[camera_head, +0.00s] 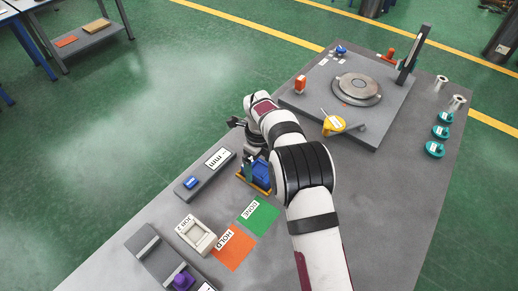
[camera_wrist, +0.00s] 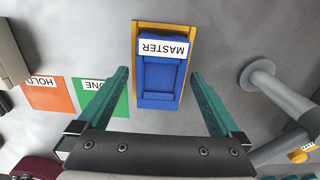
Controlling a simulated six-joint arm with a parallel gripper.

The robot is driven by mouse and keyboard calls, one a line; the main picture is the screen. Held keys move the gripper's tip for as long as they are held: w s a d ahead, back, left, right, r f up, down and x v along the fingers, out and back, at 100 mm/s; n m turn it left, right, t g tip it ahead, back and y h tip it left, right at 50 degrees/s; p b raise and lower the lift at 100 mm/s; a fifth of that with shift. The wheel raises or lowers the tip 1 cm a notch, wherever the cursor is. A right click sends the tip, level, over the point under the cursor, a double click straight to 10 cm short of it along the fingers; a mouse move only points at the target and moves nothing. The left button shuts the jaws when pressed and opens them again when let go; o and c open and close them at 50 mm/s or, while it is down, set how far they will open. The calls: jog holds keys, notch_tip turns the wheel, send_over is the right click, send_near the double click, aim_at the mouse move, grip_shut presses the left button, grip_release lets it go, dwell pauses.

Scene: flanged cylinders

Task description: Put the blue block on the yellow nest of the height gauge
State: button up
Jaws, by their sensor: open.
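A blue block (camera_wrist: 160,78) with a white MASTER label lies on a yellow-orange base (camera_wrist: 135,40) in the wrist view. The same blue block (camera_head: 262,173) shows in the head view, partly hidden by my arm, with a yellow edge (camera_head: 257,188) below it. I cannot tell whether this base is the height gauge's nest. My gripper (camera_wrist: 160,74) is open, its green fingers on either side of the block with gaps to both sides. The fingertips are hidden in the head view.
A grey bar (camera_head: 218,160) with an mm display and small blue button is left of the block. Green (camera_head: 258,215) and orange HOLD (camera_head: 234,247) mats and a white holder (camera_head: 197,234) are nearer. A grey flanged post (camera_wrist: 262,78) stands right in the wrist view. A plate with turntable (camera_head: 358,88) is behind.

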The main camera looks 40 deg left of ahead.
notch_tip(320, 180, up, 14)
jog(key=shift+f, duration=0.1)
jog(key=w+d+r+n, duration=0.1)
jog(key=d+r+n, duration=0.35)
jog(key=d, duration=0.75)
jog(key=s+d+r+n+y, duration=0.1)
jog(key=s+d+r, duration=0.2)
jog(key=d, duration=0.5)
jog(key=s+d+r+n, duration=0.1)
jog(key=s+d+r, duration=0.25)
jog(key=d, duration=0.35)
jog(key=s+d+f+n, duration=0.3)
jog(key=s+d, duration=0.2)
jog(key=s, duration=0.3)
jog(key=s+d+f+n, duration=0.3)
jog(key=s+d, duration=0.1)
jog(key=s, duration=0.4)
jog(key=shift+s+d+f+y, duration=0.15)
jog(key=shift+s+d+y, duration=0.2)
jog(key=shift+d+y, duration=0.05)
